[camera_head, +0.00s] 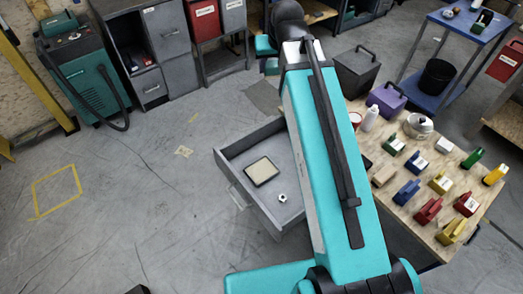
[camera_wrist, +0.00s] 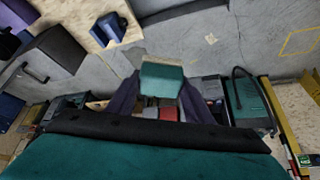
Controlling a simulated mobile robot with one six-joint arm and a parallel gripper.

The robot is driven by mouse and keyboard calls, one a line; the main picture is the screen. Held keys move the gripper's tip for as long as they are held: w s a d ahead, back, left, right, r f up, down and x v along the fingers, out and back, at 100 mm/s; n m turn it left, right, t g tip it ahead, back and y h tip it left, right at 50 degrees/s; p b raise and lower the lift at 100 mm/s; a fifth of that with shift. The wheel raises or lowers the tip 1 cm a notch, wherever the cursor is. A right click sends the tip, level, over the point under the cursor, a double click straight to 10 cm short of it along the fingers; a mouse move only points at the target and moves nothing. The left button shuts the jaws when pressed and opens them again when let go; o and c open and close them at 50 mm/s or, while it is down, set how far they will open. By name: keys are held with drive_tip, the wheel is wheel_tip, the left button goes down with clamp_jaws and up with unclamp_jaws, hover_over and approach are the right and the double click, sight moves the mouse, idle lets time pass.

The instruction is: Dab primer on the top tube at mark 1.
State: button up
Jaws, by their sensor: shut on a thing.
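My gripper (camera_wrist: 160,100) shows in the wrist view, its two dark fingers closed on the sides of a green block (camera_wrist: 162,80). In the head view my arm covers the middle, and I cannot make out the fingers there. I cannot pick out a top tube or mark 1 in either view. Several coloured handled blocks, among them a green one (camera_head: 394,144), a blue one (camera_head: 406,193) and a red one (camera_head: 428,211), stand on the wooden bench top (camera_head: 385,222).
An open grey drawer (camera_head: 236,186) holds a dark-rimmed pale pad (camera_head: 262,171) and a small nut (camera_head: 282,198). A dark box (camera_head: 356,72) and purple box (camera_head: 386,100) stand at the bench's far end. A blue cart (camera_head: 462,28) is behind. The left floor is mostly open.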

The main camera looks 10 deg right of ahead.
drive_tip(key=shift+w+r+p, duration=0.1)
drive_tip(key=shift+r+p, duration=0.9)
drive_tip(key=shift+r, duration=0.35)
